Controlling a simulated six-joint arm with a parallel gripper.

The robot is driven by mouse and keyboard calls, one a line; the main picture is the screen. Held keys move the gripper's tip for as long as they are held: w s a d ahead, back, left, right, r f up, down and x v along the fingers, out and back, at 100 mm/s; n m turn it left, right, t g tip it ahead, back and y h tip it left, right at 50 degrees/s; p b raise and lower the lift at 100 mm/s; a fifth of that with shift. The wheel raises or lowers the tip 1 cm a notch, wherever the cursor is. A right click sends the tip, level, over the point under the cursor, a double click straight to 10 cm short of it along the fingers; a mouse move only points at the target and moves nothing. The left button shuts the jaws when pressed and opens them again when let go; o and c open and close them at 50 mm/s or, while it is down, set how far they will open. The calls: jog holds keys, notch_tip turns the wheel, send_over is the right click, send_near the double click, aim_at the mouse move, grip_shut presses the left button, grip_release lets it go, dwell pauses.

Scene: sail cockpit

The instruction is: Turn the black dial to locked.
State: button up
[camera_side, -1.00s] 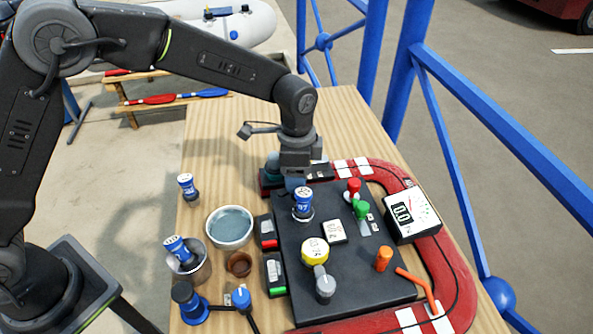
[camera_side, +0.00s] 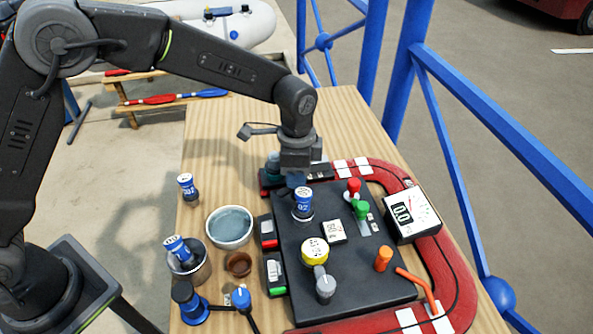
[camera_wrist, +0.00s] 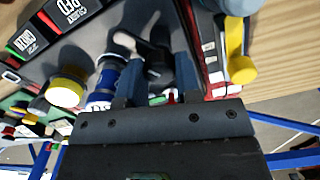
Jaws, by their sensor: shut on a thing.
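My gripper (camera_side: 293,181) is low over the far end of the black panel (camera_side: 285,230) in the side view. In the wrist view, its blue fingers (camera_wrist: 161,84) are on either side of the black dial (camera_wrist: 157,68) and shut on it. A pale grey pointer-like piece (camera_wrist: 126,40) shows beside the dial. In the side view my gripper hides most of the dial. I cannot read a locked mark in either view.
A blue-and-white capped knob (camera_side: 303,203) stands close in front of my gripper. A yellow knob (camera_side: 315,250), red lever (camera_side: 354,187), green lever (camera_side: 361,208) and white meter (camera_side: 411,214) are nearby. A bowl (camera_side: 229,227) stands left of the panel.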

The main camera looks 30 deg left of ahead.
jog(key=shift+n, duration=0.3)
jog(key=n, duration=0.5)
jog(key=shift+n, duration=0.3)
jog(key=n, duration=0.5)
jog(key=shift+n, duration=0.4)
jog(key=o, duration=0.9)
